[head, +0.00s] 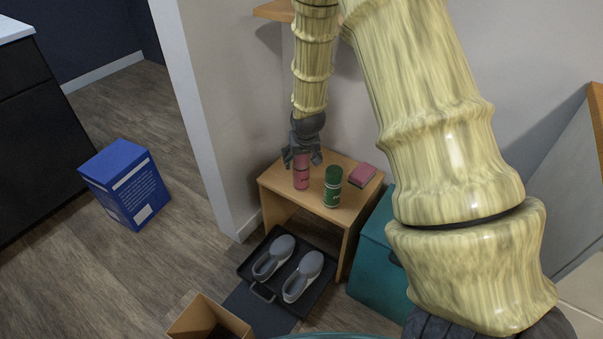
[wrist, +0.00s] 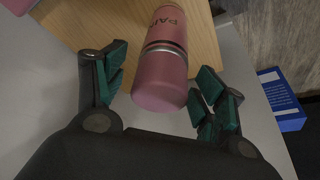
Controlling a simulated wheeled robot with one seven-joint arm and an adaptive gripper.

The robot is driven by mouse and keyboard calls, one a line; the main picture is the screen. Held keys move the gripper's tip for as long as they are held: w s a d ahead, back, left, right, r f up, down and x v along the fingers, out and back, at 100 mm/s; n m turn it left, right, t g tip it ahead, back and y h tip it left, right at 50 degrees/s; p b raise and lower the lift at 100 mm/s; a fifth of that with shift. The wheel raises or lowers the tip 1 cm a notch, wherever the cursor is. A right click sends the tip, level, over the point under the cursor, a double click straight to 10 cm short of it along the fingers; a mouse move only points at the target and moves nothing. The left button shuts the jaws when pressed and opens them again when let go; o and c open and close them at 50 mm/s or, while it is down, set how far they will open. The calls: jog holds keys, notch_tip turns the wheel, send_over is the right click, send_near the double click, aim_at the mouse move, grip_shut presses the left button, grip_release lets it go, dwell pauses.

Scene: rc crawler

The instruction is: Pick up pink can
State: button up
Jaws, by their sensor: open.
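The pink can (head: 302,172) stands upright on a small wooden side table (head: 277,184), left of a green can. In the wrist view the pink can (wrist: 164,60) shows large, with a metallic band and dark lettering. Its near end lies between the fingertips. My gripper (head: 303,156) is above and around the upper part of the can in the head view. In the wrist view my gripper (wrist: 160,97) is open, with green-padded fingers to the left and right of the can. Gaps show on both sides, wider on the left.
The green can (head: 333,186) stands close to the right of the pink can. Walls stand close behind and left of the table. A tray (head: 247,265) with shoes and a teal box (head: 374,255) are below.

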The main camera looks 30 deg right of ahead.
jog(key=shift+r, duration=0.1)
jog(key=c, duration=1.5)
jog(key=shift+r, duration=0.1)
